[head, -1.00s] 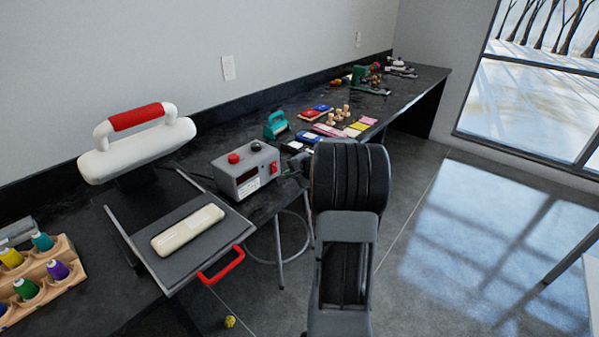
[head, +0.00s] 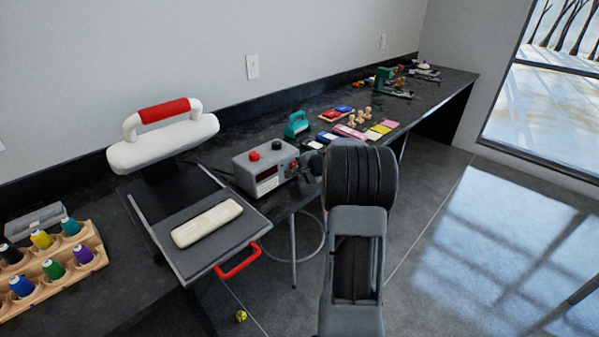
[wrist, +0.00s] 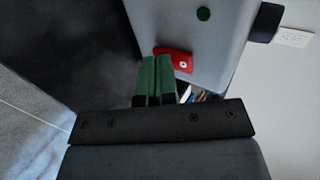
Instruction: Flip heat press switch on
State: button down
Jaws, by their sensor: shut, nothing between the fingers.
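The heat press (head: 165,144) has a white upper platen with a red handle. My gripper (head: 311,160) is at the box's right end, partly hidden by my arm. In the wrist view its green fingers (wrist: 157,62) are shut and empty, with their tips beside the switch; contact is unclear.
A cream pad (head: 207,223) lies on the grey lower platen, which has a red pull handle (head: 238,261). A thread rack (head: 60,262) stands left. A teal iron-like tool (head: 297,124) and several small items lie beyond the box.

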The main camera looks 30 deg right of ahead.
jog(key=shift+w+f+b, duration=0.1)
jog(key=shift+f+b, duration=0.45)
jog(key=shift+b, duration=0.35)
jog(key=shift+r+t, duration=0.3)
jog(key=shift+r, duration=0.2)
jog(key=shift+r, duration=0.1)
jog(key=shift+w+r+p, duration=0.15)
jog(key=shift+r+p, duration=0.35)
jog(key=shift+r, duration=0.4)
